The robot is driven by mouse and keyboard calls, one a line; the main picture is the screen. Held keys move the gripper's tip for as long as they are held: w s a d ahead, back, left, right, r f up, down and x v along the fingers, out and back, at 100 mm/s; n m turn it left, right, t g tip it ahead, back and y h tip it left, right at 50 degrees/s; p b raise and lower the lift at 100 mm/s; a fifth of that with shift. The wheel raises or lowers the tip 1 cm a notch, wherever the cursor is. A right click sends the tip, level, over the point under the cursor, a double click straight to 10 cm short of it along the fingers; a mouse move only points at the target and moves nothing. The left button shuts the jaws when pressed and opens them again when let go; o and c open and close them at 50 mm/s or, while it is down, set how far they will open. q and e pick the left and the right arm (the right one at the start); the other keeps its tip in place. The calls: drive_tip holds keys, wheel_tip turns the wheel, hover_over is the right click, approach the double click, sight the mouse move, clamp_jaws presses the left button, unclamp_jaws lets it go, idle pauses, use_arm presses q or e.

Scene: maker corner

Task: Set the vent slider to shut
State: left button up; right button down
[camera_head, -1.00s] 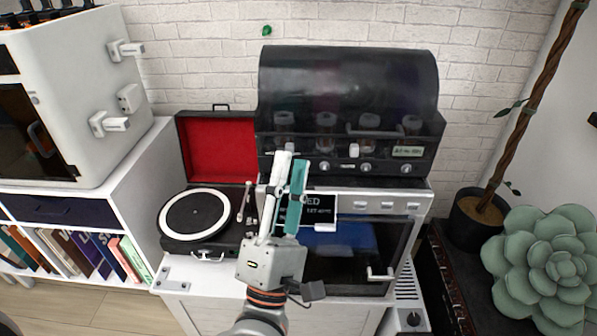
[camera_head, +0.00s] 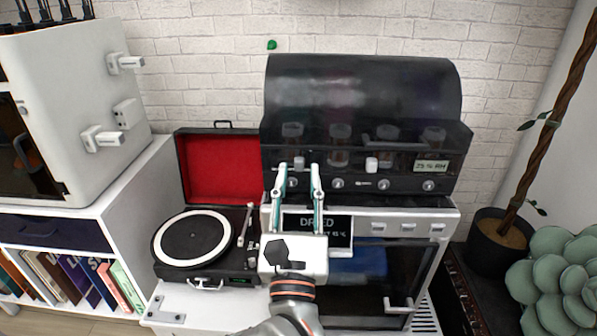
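A black dry box (camera_head: 365,95) with a smoked lid and a dark front panel stands on the white-and-black cabinet. Two small white slider knobs are on its front: a left one (camera_head: 299,162) and a right one (camera_head: 372,164). Their markings are too small to read, so I cannot tell which is the vent slider. My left gripper (camera_head: 299,169) is open, with its two slim fingers pointing up at the panel. The left knob shows between the fingertips; I see no clear contact. My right gripper is out of view.
Round dials (camera_head: 337,184) line the panel below the knobs. A dark sign (camera_head: 330,224) reading "DRIED" is behind my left fingers. An open record player (camera_head: 192,238) stands to the left, a potted plant (camera_head: 500,235) to the right.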

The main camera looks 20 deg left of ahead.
sight(282, 155)
use_arm(q)
drive_tip(key=shift+x, duration=0.85)
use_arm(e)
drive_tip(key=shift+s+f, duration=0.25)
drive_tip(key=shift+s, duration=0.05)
use_arm(q)
clamp_jaws()
drive_tip(key=shift+s+a, duration=0.25)
drive_tip(key=shift+a, duration=0.55)
drive_tip(key=shift+s+a, duration=0.25)
drive_tip(key=shift+a, duration=0.55)
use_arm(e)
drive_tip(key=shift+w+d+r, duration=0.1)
use_arm(q)
unclamp_jaws()
drive_tip(key=shift+a, duration=0.1)
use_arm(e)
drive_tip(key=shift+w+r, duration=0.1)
